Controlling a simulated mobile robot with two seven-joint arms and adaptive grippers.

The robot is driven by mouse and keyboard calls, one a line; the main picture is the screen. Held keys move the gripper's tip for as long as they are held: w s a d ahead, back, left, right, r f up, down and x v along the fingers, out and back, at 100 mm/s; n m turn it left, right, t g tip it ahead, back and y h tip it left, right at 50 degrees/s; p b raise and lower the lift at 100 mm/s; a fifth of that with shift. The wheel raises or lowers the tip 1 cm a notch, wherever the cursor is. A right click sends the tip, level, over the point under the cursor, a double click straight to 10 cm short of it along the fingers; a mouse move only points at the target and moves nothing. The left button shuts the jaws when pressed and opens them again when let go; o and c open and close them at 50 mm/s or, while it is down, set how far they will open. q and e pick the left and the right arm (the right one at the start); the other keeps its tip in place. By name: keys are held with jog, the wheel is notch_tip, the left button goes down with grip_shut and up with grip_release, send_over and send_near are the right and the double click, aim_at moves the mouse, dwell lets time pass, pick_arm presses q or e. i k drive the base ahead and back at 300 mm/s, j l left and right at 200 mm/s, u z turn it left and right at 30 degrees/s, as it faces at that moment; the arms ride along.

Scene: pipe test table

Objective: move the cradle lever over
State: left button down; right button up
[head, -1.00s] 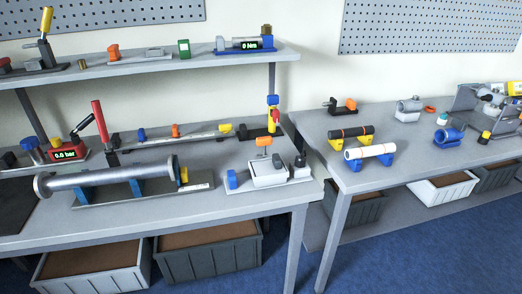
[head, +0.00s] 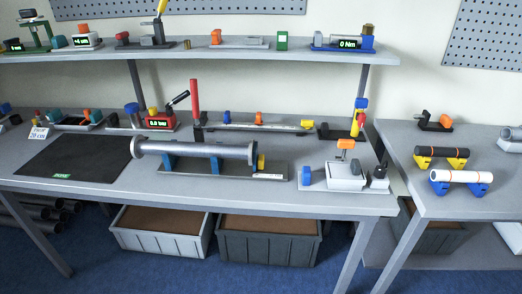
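A grey flanged pipe (head: 195,149) lies level across blue supports (head: 169,163) on a grey base plate, on the left-hand table. This looks like the cradle. A tall red lever (head: 194,95) stands nearly upright just behind the pipe. Its foot is partly hidden by the pipe, so I cannot tell whether it belongs to the cradle or to the long rail (head: 262,127) behind. A small yellow part (head: 261,162) sits at the pipe's right end. Neither of my grippers is in view.
A red gauge box (head: 160,120) with a black-handled lever stands left of the red lever. A grey fixture with an orange knob (head: 346,175) stands at right. A shelf (head: 200,58) runs above. Grey bins (head: 268,240) sit underneath.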

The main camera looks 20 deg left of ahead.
aim_at(194, 88)
jog(key=i+l+u, duration=0.1)
jog(key=i+u, duration=0.35)
jog(key=i, duration=0.85)
